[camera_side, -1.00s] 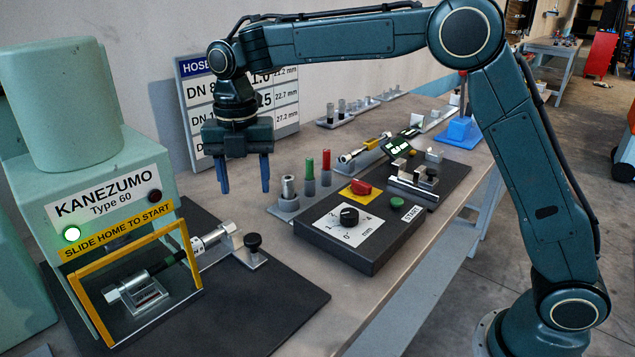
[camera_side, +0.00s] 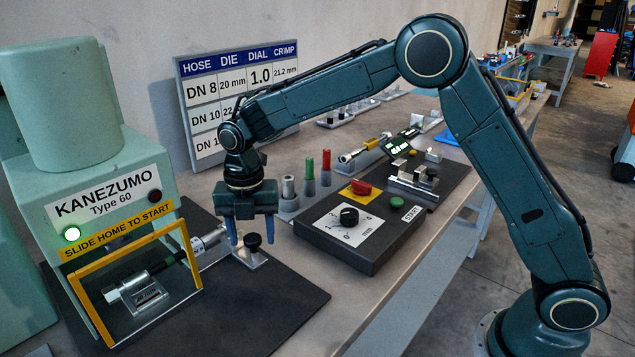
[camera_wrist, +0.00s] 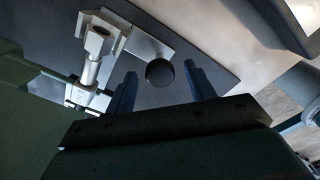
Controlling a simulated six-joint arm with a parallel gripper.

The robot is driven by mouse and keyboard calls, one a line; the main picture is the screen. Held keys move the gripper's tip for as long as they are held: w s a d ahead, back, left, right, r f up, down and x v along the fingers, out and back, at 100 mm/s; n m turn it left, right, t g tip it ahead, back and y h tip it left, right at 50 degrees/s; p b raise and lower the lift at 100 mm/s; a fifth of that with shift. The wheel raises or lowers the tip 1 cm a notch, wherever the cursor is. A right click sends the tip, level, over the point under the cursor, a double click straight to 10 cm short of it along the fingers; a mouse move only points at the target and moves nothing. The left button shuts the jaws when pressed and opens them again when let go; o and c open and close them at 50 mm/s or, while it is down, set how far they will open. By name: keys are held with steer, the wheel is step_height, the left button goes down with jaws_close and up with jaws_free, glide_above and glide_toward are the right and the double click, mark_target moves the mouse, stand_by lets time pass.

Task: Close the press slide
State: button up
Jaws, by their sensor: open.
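The press (camera_side: 100,180) is a pale green machine marked KANEZUMO at the left, with a lit green lamp on its front. The slide is a metal plate (camera_side: 241,258) with a black knob (camera_side: 253,243), carrying a silver fitting and dark hose that run into the press behind a yellow-framed guard (camera_side: 140,285). My gripper (camera_side: 251,240) is open, pointing down, with its blue fingers low at the knob. In the wrist view the round knob (camera_wrist: 159,72) shows between the fingertips (camera_wrist: 160,80). I cannot tell whether a finger touches it.
A dark control box (camera_side: 370,240) with a dial, red switch and green START button stands right of the gripper. Small upright pins (camera_side: 309,180) stand behind it. A chart board (camera_side: 240,90) leans on the wall. The dark mat (camera_side: 260,305) in front is clear.

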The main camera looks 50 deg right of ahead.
steer(key=shift+f, duration=0.1)
jaws_close()
steer(key=shift+w, duration=2.2)
jaws_free()
steer(key=shift+r, duration=0.2)
step_height(320, 180, up, 14)
steer(key=shift+f, duration=0.2)
